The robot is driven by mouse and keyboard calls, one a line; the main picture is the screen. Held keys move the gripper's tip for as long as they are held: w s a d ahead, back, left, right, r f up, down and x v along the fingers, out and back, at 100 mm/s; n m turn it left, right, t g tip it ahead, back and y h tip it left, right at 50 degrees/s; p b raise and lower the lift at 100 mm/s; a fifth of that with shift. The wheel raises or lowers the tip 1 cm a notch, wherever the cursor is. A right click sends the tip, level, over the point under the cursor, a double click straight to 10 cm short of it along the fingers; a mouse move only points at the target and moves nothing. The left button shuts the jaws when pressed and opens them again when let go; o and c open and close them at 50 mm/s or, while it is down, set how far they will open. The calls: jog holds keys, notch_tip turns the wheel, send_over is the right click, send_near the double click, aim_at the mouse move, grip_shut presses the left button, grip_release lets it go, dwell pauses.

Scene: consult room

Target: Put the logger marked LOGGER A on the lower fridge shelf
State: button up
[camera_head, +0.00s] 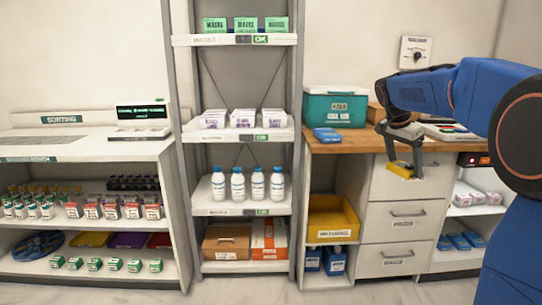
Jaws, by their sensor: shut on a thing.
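My gripper (403,160) is at the right, in front of the drawer unit and just below the wooden counter's edge. It is shut on a small yellow object (403,170) with a pale underside, which hangs in the air. Any marking on it is too small to read, so I cannot confirm that it is LOGGER A. At the far right, an open-fronted unit with a red display (473,160) looks like the fridge. Its upper shelf holds pale pink and white boxes (476,194). Its lower shelf (440,257) holds blue packs (461,241). My arm hides its right side.
The drawer unit (398,232) stands left of the fridge, with handles sticking out. The wooden counter (345,147) carries a teal box (336,106) and a blue pack (327,134). A shelf rack (243,210) and sorting bench (70,152) stand further left.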

jog(key=w+a+f+n+t+y, duration=0.1)
jog(key=w+a+f+n, duration=0.35)
jog(key=f, duration=0.95)
jog(key=w+a+f+n+t+y, duration=0.1)
jog(key=w+a+f+n, duration=0.35)
jog(key=f, duration=0.95)
jog(key=w+a+f+n+t+y, duration=0.15)
jog(key=w+f, duration=0.45)
jog(key=f, duration=0.8)
jog(key=a+f+n, duration=0.3)
jog(key=f, duration=1)
jog(key=s+f, duration=0.3)
jog(key=s, duration=0.4)
jog(key=s+f, duration=0.2)
jog(key=s, duration=0.5)
jog(key=shift+a+f+y, duration=0.3)
jog(key=shift+f+y, duration=0.05)
jog(key=shift+f, duration=0.05)
jog(key=shift+g, duration=0.25)
